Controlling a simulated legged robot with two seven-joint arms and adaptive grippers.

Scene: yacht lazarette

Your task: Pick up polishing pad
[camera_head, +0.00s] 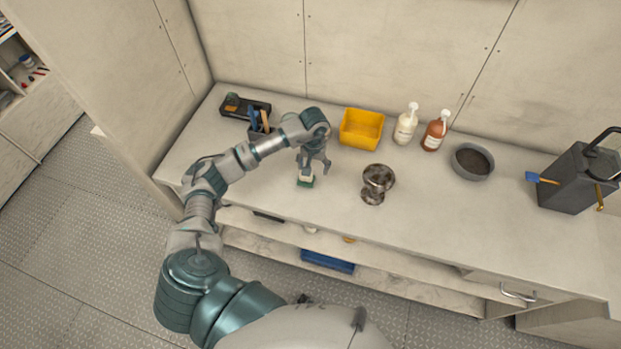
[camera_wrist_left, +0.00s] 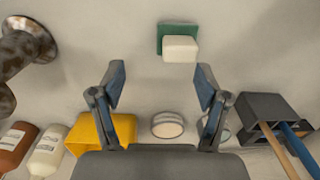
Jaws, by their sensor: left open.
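My left gripper (camera_head: 314,168) is open and empty, pointing down above the worktop; its two fingers also show apart in the wrist view (camera_wrist_left: 160,85). A small white block on a green base (camera_head: 305,181) lies on the worktop just below the fingertips; in the wrist view (camera_wrist_left: 180,47) it lies beyond the fingertips, slightly right of centre. A round whitish disc with a darker rim (camera_wrist_left: 168,125) shows between the fingers in the wrist view; I cannot make it out in the head view. I cannot tell for sure which of these two is the polishing pad. My right gripper is not in view.
Behind are a yellow bin (camera_head: 361,142), a dark tool holder (camera_head: 259,133), two pump bottles (camera_head: 406,125) and a grey bowl (camera_head: 471,174). The worktop's front edge is close; its middle right is clear.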

